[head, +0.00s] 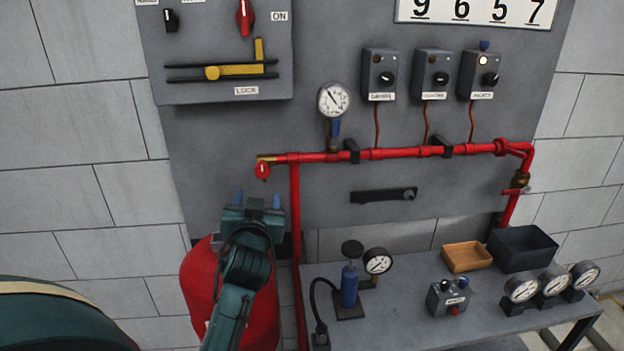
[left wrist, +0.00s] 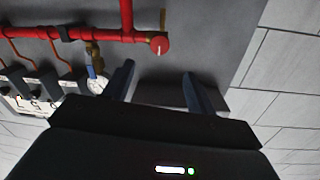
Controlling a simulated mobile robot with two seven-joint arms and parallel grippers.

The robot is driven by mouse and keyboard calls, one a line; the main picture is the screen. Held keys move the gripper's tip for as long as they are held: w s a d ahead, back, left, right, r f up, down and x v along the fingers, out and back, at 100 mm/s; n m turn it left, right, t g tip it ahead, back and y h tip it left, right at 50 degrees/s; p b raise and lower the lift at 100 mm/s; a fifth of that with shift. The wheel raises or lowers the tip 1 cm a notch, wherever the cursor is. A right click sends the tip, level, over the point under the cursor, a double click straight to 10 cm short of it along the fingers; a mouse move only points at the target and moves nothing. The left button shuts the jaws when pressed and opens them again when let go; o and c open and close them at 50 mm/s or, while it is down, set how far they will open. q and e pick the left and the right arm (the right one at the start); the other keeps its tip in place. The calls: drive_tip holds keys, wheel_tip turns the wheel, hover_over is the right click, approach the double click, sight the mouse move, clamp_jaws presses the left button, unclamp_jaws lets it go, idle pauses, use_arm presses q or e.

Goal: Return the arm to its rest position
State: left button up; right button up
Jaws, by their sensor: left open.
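My left gripper (head: 258,200) is in front of the grey panel in the head view, below the left end of the red pipe (head: 400,153). Its two blue fingertips point up and stand apart, with nothing between them. In the left wrist view the open fingers (left wrist: 158,85) show against the panel, and a round red valve knob (left wrist: 159,45) lies beyond them, apart from them. The same red knob (head: 262,170) hangs at the pipe's left end in the head view, just above the fingertips. My right gripper is in neither view.
A red tank (head: 198,290) stands behind my left arm. A grey bench (head: 400,325) at right carries a blue hand pump (head: 349,285), several gauges, a wooden tray (head: 466,256) and a dark bin (head: 522,248). A pressure gauge (head: 333,100) sits above the pipe. The wall at left is clear.

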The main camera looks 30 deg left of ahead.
use_arm(q)
drive_tip(key=s+d+f+m+g+h, duration=0.1)
drive_tip(key=s+d+f+m+h, duration=0.25)
drive_tip(key=d+f, duration=0.4)
drive_tip(key=s+d+f+m+h, duration=0.2)
drive_tip(key=d+f+h, duration=0.25)
drive_tip(key=f, duration=0.55)
drive_tip(key=s+d+f+m+g+h, duration=0.2)
drive_tip(key=s+d+f+g+h, duration=0.1)
drive_tip(key=s+d+f, duration=1)
drive_tip(key=shift+s+g+h, duration=0.3)
drive_tip(key=shift+s+h, duration=0.45)
drive_tip(key=shift+h, duration=0.05)
